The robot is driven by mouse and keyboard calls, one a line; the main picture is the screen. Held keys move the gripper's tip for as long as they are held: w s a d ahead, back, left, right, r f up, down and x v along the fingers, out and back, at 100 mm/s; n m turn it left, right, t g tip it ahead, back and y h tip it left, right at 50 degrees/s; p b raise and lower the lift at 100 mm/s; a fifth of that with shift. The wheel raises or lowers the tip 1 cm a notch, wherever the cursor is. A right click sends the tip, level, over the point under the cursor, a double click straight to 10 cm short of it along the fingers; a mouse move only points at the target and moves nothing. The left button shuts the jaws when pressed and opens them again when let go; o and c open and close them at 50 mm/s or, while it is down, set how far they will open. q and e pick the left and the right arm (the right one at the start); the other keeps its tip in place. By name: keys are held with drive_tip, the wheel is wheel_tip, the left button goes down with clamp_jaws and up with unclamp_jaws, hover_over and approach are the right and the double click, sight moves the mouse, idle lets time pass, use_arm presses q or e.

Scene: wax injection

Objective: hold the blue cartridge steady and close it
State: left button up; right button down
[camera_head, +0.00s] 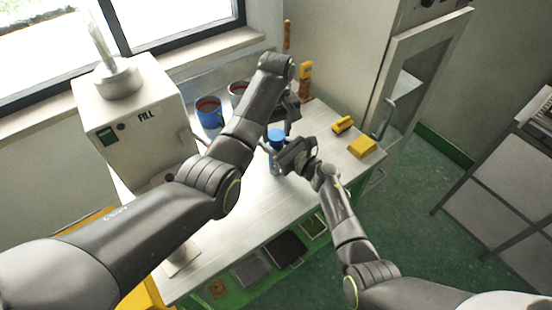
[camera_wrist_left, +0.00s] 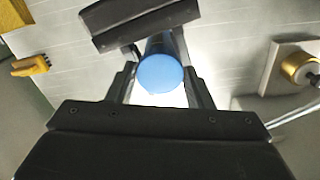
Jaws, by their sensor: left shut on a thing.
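The blue cartridge (camera_head: 276,136) stands upright over the steel bench with its round blue top facing up. My left gripper (camera_head: 281,126) reaches down to it from above and behind. In the left wrist view the cartridge's blue top (camera_wrist_left: 161,75) sits between the two fingers of my left gripper (camera_wrist_left: 160,88), which is shut on it. My right gripper (camera_head: 280,152) is beside the cartridge's lower body, coming from the right. Its dark body also shows close to the cartridge in the left wrist view. Its fingertips are hidden, so its grip is unclear.
A white machine marked FILL (camera_head: 135,120) stands at the left. A blue mug (camera_head: 209,113) and a grey mug (camera_head: 238,88) stand behind my left arm. A yellow block (camera_head: 362,147) and a yellow-handled tool (camera_head: 342,125) lie at the right.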

use_arm(q)
drive_tip(key=m, duration=0.5)
drive_tip(key=shift+m, duration=0.3)
drive_tip(key=o, duration=1.1)
drive_tip(key=shift+r, duration=2.25)
drive_tip(key=shift+c, duration=0.6)
drive_tip(key=r+n, duration=0.1)
drive_tip(key=n, duration=0.3)
drive_tip(key=shift+r, duration=0.4)
drive_tip(key=n, duration=0.1)
drive_tip(key=r+n, duration=0.1)
drive_tip(key=n, duration=0.2)
drive_tip(key=shift+r, duration=0.35)
